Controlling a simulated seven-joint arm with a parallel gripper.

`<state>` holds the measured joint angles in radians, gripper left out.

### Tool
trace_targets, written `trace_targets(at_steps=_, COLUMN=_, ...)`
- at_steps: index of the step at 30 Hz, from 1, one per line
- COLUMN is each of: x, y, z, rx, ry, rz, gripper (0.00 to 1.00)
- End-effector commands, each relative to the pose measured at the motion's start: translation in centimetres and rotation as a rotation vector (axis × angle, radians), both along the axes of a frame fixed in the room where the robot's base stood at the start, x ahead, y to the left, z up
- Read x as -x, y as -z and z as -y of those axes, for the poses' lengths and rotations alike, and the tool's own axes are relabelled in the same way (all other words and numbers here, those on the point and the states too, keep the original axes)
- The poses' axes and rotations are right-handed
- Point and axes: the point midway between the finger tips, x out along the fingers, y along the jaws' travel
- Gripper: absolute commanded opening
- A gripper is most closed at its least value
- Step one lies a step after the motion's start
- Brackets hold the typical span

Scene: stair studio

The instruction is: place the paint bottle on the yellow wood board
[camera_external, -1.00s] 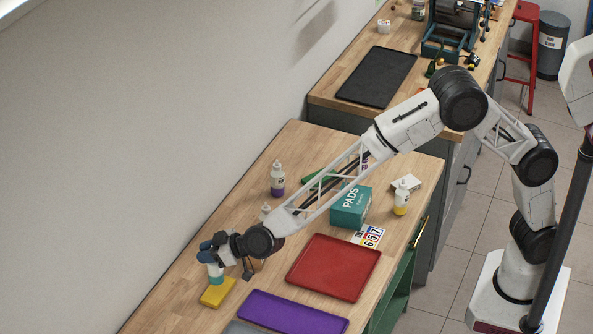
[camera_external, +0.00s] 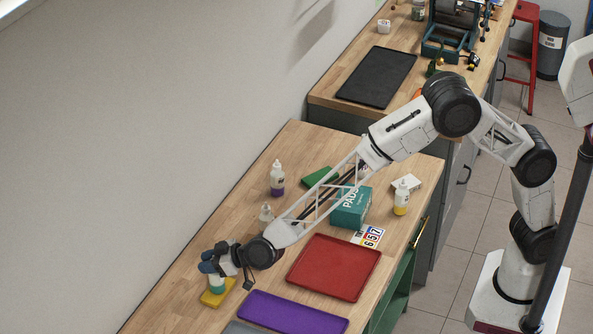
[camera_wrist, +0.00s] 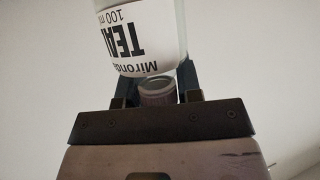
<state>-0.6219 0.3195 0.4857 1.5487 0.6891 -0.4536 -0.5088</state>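The paint bottle (camera_external: 217,284), white with a teal band and a label reading "TEAL", is at or just above the yellow wood board (camera_external: 214,298). I cannot tell whether its base touches the board. My gripper (camera_external: 212,267) is shut around the upper part of this bottle, which looks upright. In the wrist view the bottle's label (camera_wrist: 140,38) fills the top middle, with the fingers on both sides of the neck. The board is out of sight in the wrist view.
A purple tray (camera_external: 293,314) and a red tray (camera_external: 333,267) lie right of the board. Other bottles stand farther back: a purple one (camera_external: 277,180), a yellow one (camera_external: 402,198) and a clear one (camera_external: 266,212). A teal box (camera_external: 350,212) stands behind the red tray.

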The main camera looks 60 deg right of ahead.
Motion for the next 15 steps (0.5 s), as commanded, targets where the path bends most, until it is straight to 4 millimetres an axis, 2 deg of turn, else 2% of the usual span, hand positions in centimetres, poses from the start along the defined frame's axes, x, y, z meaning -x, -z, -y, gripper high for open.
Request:
trace_targets(at_steps=1, x=-0.01, y=-0.04, z=0.00, rx=0.000, ry=0.000, rz=0.000, gripper=0.40)
trace_targets(at_steps=4, x=-0.01, y=-0.04, z=0.00, rx=0.000, ry=0.000, rz=0.000, gripper=0.54)
trace_targets(at_steps=15, x=0.00, y=-0.26, z=0.00, rx=0.000, ry=0.000, rz=0.001, gripper=0.54)
